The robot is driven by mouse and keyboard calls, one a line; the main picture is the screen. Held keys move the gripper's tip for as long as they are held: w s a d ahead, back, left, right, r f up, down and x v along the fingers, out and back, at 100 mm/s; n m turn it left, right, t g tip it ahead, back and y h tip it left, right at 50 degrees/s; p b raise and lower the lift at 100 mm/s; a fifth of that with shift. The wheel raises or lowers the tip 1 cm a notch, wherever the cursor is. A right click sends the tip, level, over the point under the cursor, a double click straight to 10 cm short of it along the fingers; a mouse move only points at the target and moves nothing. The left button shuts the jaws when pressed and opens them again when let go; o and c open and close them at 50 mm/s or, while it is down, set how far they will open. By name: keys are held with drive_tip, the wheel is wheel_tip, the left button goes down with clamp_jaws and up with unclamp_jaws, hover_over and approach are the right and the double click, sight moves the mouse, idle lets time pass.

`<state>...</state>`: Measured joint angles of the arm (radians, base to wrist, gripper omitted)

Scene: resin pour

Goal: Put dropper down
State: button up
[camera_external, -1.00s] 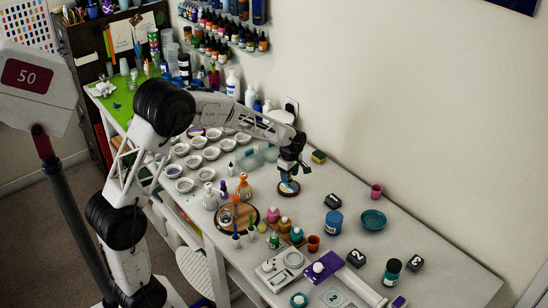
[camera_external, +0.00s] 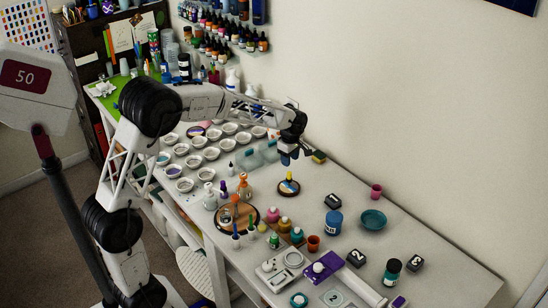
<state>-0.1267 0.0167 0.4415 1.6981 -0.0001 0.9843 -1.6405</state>
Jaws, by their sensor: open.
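My gripper (camera_external: 288,158) is open and hangs above the white table, to the right of the rows of small white cups. Below it a small upright item with a yellow top, which looks like the dropper (camera_external: 289,177), stands on a small round dark-and-wood base (camera_external: 289,189). The gripper is clear of it, with a gap between them. The item is too small to make out in detail.
Several small white cups (camera_external: 195,161) stand to the left. A round wooden tray (camera_external: 222,228) with bottles is at the front left. A blue jar (camera_external: 333,223) and a teal bowl (camera_external: 373,220) are to the right. A sponge (camera_external: 318,157) lies by the wall.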

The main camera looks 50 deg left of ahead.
sight(289, 173)
drive_tip(key=shift+r, duration=1.95)
drive_tip(key=shift+s, duration=0.1)
drive_tip(key=s+d+r+m, duration=0.2)
drive_tip(key=s+r+m, duration=0.1)
drive_tip(key=s, duration=0.4)
drive_tip(key=s+d+r+m+t, duration=0.15)
drive_tip(key=s+m, duration=0.25)
drive_tip(key=s, duration=0.4)
drive_tip(key=s+d+r+m, duration=0.3)
drive_tip(key=s, duration=0.4)
drive_tip(key=s+d+f+m, duration=0.1)
drive_tip(key=s+m, duration=0.4)
drive_tip(key=s, duration=0.6)
drive_tip(key=s+d+f+m+t, duration=0.1)
drive_tip(key=s+m, duration=0.4)
drive_tip(key=s, duration=0.6)
drive_tip(key=shift+s+d+f, duration=0.15)
drive_tip(key=shift+d+f, duration=0.5)
drive_tip(key=shift+f, duration=0.2)
